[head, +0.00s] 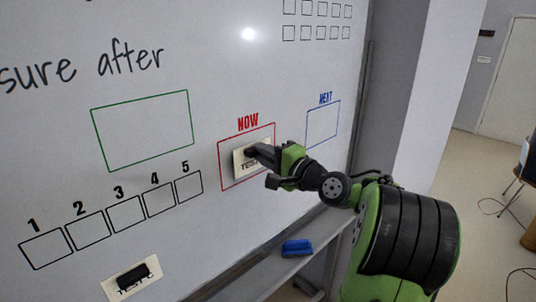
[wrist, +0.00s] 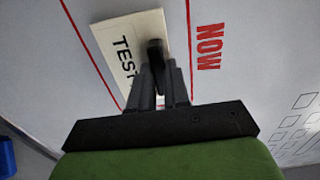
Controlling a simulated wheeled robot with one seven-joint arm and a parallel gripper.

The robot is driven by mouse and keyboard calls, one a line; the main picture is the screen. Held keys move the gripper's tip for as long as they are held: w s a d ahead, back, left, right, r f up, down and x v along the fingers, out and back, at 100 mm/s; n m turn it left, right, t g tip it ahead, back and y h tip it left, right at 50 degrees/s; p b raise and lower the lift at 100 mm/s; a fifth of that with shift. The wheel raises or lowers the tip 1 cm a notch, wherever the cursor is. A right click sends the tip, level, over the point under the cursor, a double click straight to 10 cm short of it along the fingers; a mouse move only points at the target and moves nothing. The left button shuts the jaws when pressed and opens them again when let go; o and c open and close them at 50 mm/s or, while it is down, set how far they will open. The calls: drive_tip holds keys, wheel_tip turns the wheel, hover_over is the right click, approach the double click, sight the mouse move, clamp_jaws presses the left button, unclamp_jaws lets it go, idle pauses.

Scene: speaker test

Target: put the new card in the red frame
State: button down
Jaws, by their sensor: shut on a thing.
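A white card with "TEST" in black (head: 240,168) is at the whiteboard inside the red frame (head: 219,166) under the red word NOW. My gripper (head: 262,153) is shut on the black grip of this card. In the wrist view the card (wrist: 110,36) lies between the red lines (wrist: 189,45), with my fingers (wrist: 157,72) at its black grip (wrist: 155,48). I cannot tell whether the card touches the board. My gripper hides the end of its lettering. Another white card (head: 111,290), partly covered by a black grip, is at the lower left, outside any frame.
The blue frame (head: 308,128) at the right and the green frame (head: 93,130) at the left are empty. The numbered boxes (head: 85,230) are empty. A blue eraser (head: 297,247) sits on the ledge (head: 262,277) below the board.

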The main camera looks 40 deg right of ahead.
drive_tip(key=shift+w, duration=0.55)
idle(0.9)
drive_tip(key=c, duration=0.6)
unclamp_jaws()
drive_tip(key=s+b, duration=0.1)
drive_tip(key=s, duration=0.6)
drive_tip(key=shift+s, duration=0.1)
drive_tip(key=shift+d, duration=0.1)
